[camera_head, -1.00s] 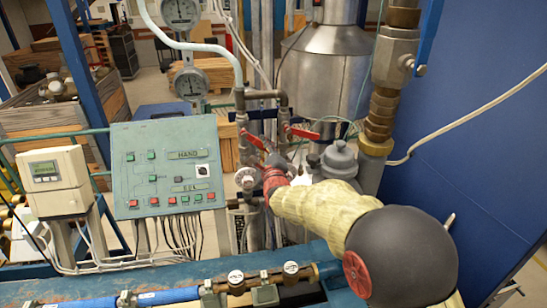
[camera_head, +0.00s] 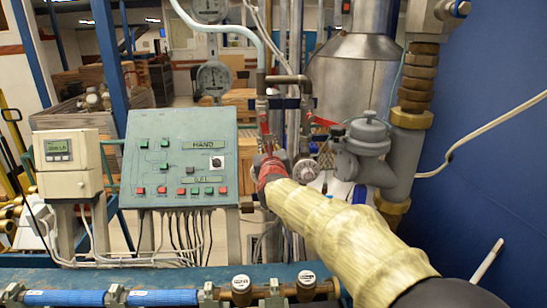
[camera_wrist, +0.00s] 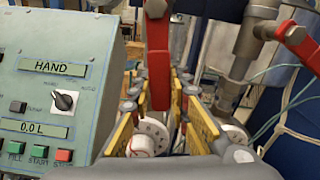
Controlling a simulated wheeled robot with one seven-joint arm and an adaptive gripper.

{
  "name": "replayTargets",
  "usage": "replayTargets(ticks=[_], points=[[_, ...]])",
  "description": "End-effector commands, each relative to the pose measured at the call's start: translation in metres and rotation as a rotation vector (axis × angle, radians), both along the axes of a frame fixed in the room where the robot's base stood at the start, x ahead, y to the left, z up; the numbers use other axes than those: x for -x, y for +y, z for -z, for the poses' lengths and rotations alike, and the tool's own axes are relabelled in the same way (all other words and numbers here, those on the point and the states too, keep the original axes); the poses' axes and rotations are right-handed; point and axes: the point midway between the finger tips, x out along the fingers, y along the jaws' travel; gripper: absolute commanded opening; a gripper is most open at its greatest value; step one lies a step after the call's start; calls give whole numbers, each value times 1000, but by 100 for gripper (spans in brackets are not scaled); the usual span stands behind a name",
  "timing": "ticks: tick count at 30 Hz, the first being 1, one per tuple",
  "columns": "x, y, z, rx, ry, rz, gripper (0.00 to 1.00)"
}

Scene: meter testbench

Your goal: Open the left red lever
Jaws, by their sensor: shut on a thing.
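The left red lever (camera_wrist: 158,60) hangs nearly upright in the wrist view, its lower end between the yellow-sided fingers of my gripper (camera_wrist: 160,105). My gripper is shut on it. In the head view the left red lever (camera_head: 265,126) is a small red strip on the left pipe, just above my gripper (camera_head: 266,157), whose fingers are mostly hidden by my arm. The right red lever (camera_wrist: 299,43) slants at the upper right of the wrist view, apart from my gripper. It also shows in the head view (camera_head: 322,121).
A green control panel (camera_head: 180,158) marked HAND stands close on the left. A grey meter body (camera_head: 368,138) and a thick brass-fitted pipe (camera_head: 417,90) stand on the right. A blue bench with brass fittings (camera_head: 240,289) runs along the front.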

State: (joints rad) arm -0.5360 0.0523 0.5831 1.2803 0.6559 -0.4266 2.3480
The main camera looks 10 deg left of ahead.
Motion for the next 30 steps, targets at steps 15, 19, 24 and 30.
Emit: replayTargets(ticks=[15,19,24,30], points=[[4,15,6,-177,56,0,0],[4,16,5,-188,60,0,0],[4,16,4,-191,60,0,0],[4,17,4,-191,60,-1,18]])
